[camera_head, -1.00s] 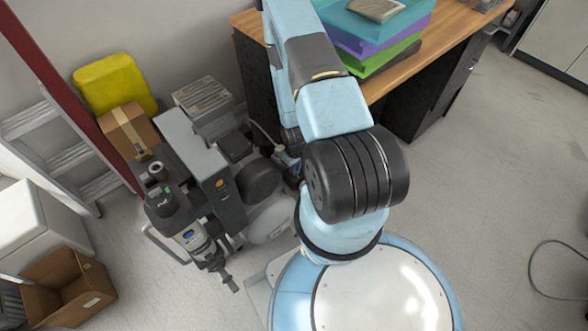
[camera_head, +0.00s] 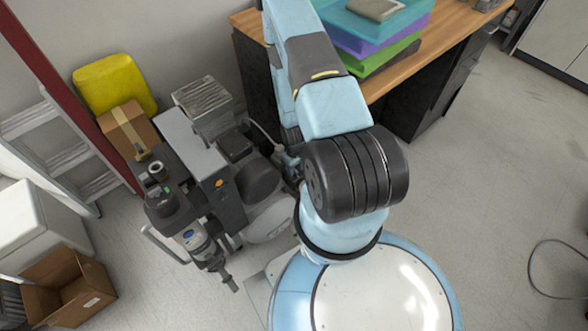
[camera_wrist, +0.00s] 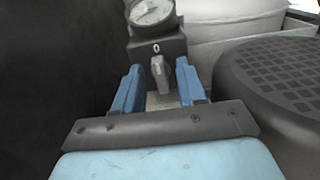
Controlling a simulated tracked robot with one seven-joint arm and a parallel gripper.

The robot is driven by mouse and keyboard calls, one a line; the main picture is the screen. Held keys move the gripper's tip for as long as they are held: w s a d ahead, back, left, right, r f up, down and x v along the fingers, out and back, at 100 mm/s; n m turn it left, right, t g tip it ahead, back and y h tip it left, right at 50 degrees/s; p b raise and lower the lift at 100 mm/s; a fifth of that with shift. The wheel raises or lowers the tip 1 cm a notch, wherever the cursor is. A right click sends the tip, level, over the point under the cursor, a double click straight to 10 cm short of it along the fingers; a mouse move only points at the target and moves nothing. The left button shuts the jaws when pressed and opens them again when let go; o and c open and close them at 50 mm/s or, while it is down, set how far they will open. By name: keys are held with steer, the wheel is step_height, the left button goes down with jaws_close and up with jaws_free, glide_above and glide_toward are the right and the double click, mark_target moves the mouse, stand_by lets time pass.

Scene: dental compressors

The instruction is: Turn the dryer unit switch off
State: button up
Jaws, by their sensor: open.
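In the wrist view, a grey switch knob (camera_wrist: 160,75) sits on a dark panel (camera_wrist: 174,46) below a white "0" mark. The knob stands roughly upright, in line with the mark. My gripper (camera_wrist: 160,82) is open, with one blue finger on each side of the knob and visible gaps between them. I cannot tell how deep the fingers reach around it. In the head view, the compressor and dryer equipment (camera_head: 228,200) stands on the floor left of my arm. My arm hides its right part, and the switch cannot be made out there.
A round gauge (camera_wrist: 152,12) sits above the switch. A black ribbed cover (camera_wrist: 275,80) is close on the right, and a dark surface (camera_wrist: 50,70) fills the left. A wooden desk (camera_head: 405,72) with stacked trays stands behind my arm. Open floor (camera_head: 500,180) lies right.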

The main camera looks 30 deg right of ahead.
steer(key=shift+r, duration=0.1)
step_height(320, 180, up, 14)
steer(key=shift+f, duration=0.25)
stand_by(0.5)
steer(key=shift+w, duration=0.1)
stand_by(0.4)
step_height(320, 180, up, 34)
steer(key=f+m+t, duration=0.1)
steer(key=t, duration=0.2)
glide_above(295, 169)
steer(key=w+a, duration=0.4)
steer(key=w, duration=0.1)
steer(key=s+a+r+t, duration=0.1)
steer(key=s+a+r, duration=0.2)
steer(key=s+r, duration=0.6)
steer(key=s+a+r+m+t, duration=0.1)
steer(key=s+a+r, duration=0.3)
steer(key=s+r, duration=0.5)
step_height(295, 169, up, 5)
steer(key=shift+s+r+t, duration=0.1)
steer(key=shift+s+t, duration=0.2)
steer(key=shift+s, duration=0.05)
